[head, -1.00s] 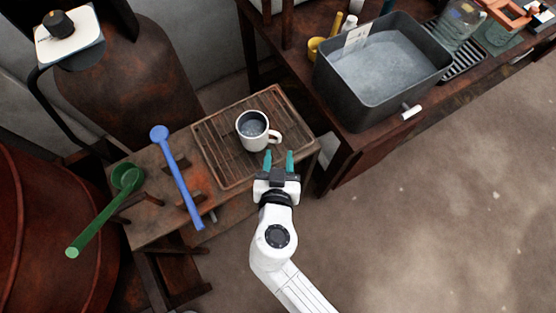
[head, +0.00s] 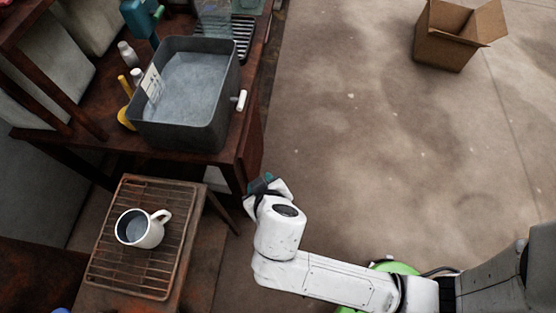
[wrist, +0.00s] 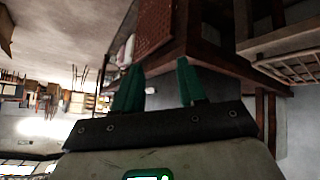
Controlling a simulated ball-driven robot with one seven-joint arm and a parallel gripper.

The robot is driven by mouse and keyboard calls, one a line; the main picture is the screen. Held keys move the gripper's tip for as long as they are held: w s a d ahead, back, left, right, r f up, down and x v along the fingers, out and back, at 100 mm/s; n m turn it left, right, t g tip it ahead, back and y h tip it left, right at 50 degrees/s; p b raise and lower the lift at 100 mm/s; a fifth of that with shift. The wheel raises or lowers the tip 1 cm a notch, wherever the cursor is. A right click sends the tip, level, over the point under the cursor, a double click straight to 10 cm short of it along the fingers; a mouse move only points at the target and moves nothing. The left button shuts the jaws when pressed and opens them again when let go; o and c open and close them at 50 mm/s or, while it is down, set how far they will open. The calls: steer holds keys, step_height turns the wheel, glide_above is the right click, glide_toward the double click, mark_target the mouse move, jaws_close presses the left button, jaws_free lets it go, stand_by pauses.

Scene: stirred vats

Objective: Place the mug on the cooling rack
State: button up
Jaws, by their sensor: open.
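The white mug (head: 141,229) with a grey inside stands upright on the wire cooling rack (head: 172,262), its handle toward the upper right in the head view. The rack lies on a low wooden bench. My gripper (head: 263,183) is to the right of the rack and apart from the mug, turned away from it. In the wrist view my gripper (wrist: 160,88) has its two green fingers apart, with nothing between them. A corner of the rack (wrist: 298,66) shows at the right of the wrist view; the mug does not show there.
A grey tub (head: 185,140) of liquid stands on the wooden table behind the rack. Yellow and white items (head: 128,88) sit beside it. An open cardboard box (head: 445,50) is on the floor at upper right. The floor between is clear.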

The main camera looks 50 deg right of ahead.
steer(key=s+d+n+g+y, duration=0.2)
steer(key=s+d+g+y, duration=0.2)
steer(key=s+d, duration=0.5)
steer(key=s+f+g, duration=0.1)
steer(key=s+g, duration=0.1)
steer(key=s, duration=0.1)
steer(key=shift+s, duration=0.4)
